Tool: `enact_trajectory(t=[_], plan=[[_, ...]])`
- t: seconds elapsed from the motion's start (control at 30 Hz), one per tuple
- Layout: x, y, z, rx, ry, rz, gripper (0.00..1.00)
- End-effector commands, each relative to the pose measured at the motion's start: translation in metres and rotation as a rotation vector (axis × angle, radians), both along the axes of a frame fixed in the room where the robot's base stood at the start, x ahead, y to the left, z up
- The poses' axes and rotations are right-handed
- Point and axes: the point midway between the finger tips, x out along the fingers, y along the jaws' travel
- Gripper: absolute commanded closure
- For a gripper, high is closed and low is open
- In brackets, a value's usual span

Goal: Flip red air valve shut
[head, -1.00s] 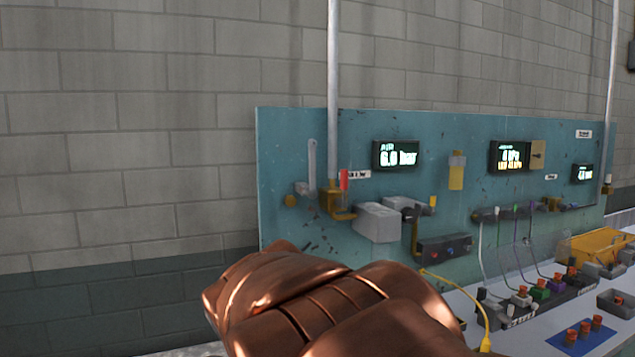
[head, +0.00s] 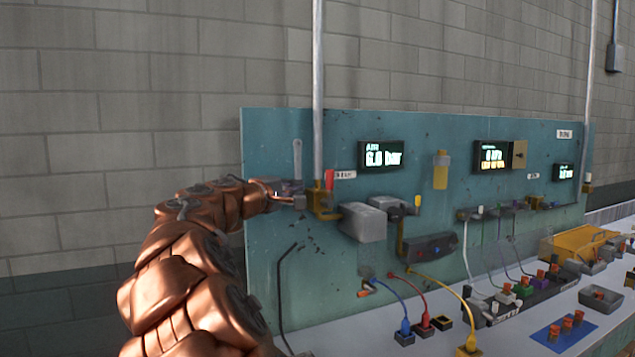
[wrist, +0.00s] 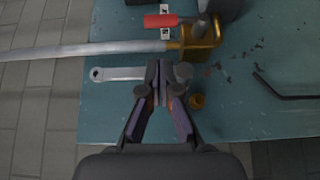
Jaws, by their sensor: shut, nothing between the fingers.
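The red valve handle (head: 329,180) stands upright on the panel, beside the lower end of the left vertical pipe. It also shows in the wrist view (wrist: 160,20), pointing along the pipe, above the brass valve body (wrist: 203,38). The brass body shows in the head view too (head: 318,200). My gripper (head: 290,188) is in front of the panel's left edge area, left of the valve. In the wrist view my gripper (wrist: 160,70) is shut and empty, with the pipe between its tips and the red handle in the picture. It appears apart from the handle.
A grey wrench-like bar (wrist: 118,73) is beside my fingertips. The vertical pipe (head: 318,80) rises above the valve. A grey box (head: 363,221) juts out right of the valve. A display (head: 381,155) reads about 6.0 bar. Bare wall lies left of the panel.

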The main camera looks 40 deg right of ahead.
Motion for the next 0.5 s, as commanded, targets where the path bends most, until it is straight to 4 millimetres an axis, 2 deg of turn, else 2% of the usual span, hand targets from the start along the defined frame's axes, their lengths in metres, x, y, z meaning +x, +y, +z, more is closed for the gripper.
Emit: enact_trajectory(t=[0.27,0.5], plan=[[0.0,-0.002,0.0,0.002,0.0,-0.001,1.0],[0.005,-0.029,0.001,0.004,0.001,-0.005,1.0]])
